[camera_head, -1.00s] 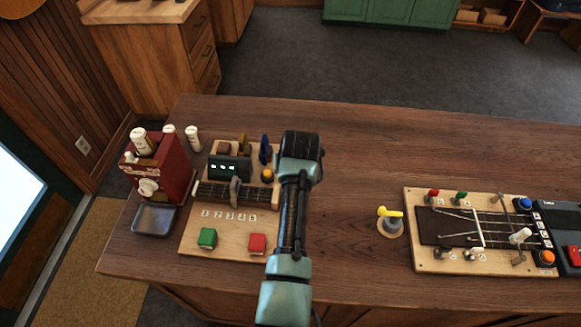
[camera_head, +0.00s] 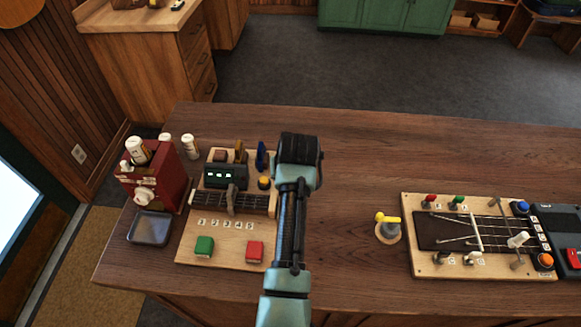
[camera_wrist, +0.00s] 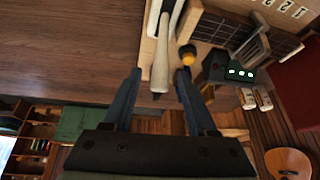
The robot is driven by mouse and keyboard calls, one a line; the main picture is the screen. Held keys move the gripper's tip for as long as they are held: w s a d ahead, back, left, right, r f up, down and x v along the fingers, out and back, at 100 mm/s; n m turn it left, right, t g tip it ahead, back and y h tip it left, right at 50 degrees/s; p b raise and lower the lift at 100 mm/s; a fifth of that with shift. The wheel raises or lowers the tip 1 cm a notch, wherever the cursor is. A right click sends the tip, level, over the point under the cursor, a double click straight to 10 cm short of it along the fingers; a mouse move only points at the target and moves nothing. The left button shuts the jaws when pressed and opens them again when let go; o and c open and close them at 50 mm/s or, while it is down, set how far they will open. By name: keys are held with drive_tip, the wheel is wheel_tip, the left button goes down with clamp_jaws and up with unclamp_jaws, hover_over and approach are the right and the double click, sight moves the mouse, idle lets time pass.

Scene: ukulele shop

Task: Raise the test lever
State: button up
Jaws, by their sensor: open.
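In the wrist view a long pale handle (camera_wrist: 161,55) rises from the edge of a wooden board and lies between the two fingers of my gripper (camera_wrist: 158,78). It may be the test lever; no label on it can be read. The fingers are open, one on each side, with no clear contact visible. In the head view my arm hides this handle and my gripper. The wooden board (camera_head: 224,250) there carries a fretted strip with a grey upright piece (camera_head: 232,197), a small display (camera_head: 226,177), a green button (camera_head: 204,246) and a red button (camera_head: 255,251).
A red box (camera_head: 154,178) with white bottles and a grey tray (camera_head: 150,229) stand left of the board. A yellow-topped knob (camera_head: 387,218) stands right of my arm. A second board (camera_head: 425,265) with pegs and strings lies far right.

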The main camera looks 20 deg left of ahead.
drive_tip(key=b+v, duration=0.1)
drive_tip(key=v, duration=0.9)
drive_tip(key=shift+s+r+b, duration=0.2)
drive_tip(key=shift+r+b, duration=0.1)
drive_tip(key=shift+b, duration=0.05)
drive_tip(key=w+d+r+m+t, duration=0.15)
drive_tip(key=r+t, duration=0.25)
drive_tip(key=r, duration=0.4)
drive_tip(key=w+d+r+t+b, duration=0.1)
drive_tip(key=w+d+r+t, duration=0.2)
drive_tip(key=r, duration=0.6)
drive_tip(key=d+r+m+t, duration=0.1)
drive_tip(key=d+r+t, duration=0.2)
drive_tip(key=r+t, duration=0.35)
drive_tip(key=s+d+r+m+t+h, duration=0.1)
drive_tip(key=s+d+r+t, duration=0.2)
drive_tip(key=s+r, duration=0.5)
drive_tip(key=s+d+r+m+t+h+b, duration=0.1)
drive_tip(key=s+d+r+t, duration=0.3)
drive_tip(key=s+r, duration=0.5)
wheel_tip(320, 180, up, 7)
drive_tip(key=shift+d+f+t+h, duration=0.1)
drive_tip(key=shift+d+t+h, duration=0.25)
drive_tip(key=shift+t, duration=0.7)
drive_tip(key=shift+a, duration=0.15)
